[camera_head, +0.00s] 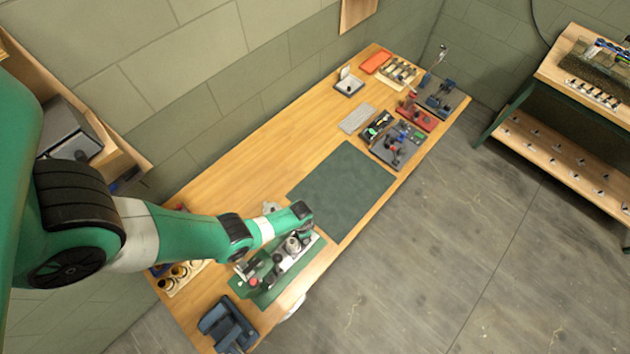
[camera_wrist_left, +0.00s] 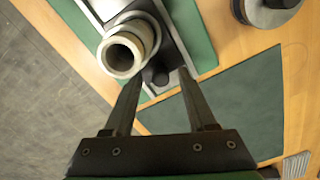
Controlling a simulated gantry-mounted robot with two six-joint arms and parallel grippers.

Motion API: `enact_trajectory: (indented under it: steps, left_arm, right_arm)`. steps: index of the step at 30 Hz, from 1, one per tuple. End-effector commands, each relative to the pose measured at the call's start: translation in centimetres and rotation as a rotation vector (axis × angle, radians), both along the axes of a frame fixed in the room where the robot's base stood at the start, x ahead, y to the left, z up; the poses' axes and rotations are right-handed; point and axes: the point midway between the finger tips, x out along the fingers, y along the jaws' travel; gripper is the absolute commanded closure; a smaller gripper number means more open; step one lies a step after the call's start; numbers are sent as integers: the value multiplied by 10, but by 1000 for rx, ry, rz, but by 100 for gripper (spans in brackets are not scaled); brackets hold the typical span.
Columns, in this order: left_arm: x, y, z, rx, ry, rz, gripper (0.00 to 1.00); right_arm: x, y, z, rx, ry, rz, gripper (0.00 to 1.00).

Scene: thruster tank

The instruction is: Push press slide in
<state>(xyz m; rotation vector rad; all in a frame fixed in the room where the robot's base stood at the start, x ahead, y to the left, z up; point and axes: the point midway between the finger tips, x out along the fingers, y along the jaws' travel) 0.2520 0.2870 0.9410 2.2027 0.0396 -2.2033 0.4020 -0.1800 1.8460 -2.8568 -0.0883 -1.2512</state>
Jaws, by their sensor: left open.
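The press (camera_head: 254,279) stands on a green base plate at the near end of the workbench. Its pale metal slide (camera_head: 285,268) carries a grey cylindrical part (camera_head: 293,244). In the head view my arm partly hides the press. My right gripper is not in view.
A dark green mat (camera_head: 343,190) lies clear in the middle of the bench (camera_head: 235,185). Fixtures, a grey keyboard-like plate (camera_head: 357,118) and an orange box (camera_head: 375,62) fill the far end. A blue-grey holder (camera_head: 228,325) stands at the near end.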

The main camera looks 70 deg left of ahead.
Motion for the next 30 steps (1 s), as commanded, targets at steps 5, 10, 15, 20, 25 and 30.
enact_trajectory:
  steps: [5, 10, 15, 20, 25, 30]
  left_arm:
    - [-5, 4, -3, 0, -1, 17, 43]
    - [-4, 4, -2, 0, 0, 16, 43]
    - [-4, 4, -2, 0, 0, 15, 72]
    - [-4, 4, -2, 0, 0, 15, 100]
    - [-4, 4, -2, 0, 0, 15, 100]
    - [-4, 4, -2, 0, 0, 15, 100]
  right_arm:
    - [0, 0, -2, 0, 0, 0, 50]
    - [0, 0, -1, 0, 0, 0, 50]
    - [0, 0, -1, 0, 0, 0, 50]
    - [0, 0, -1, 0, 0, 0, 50]
    - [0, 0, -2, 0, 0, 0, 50]
    - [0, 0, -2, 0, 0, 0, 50]
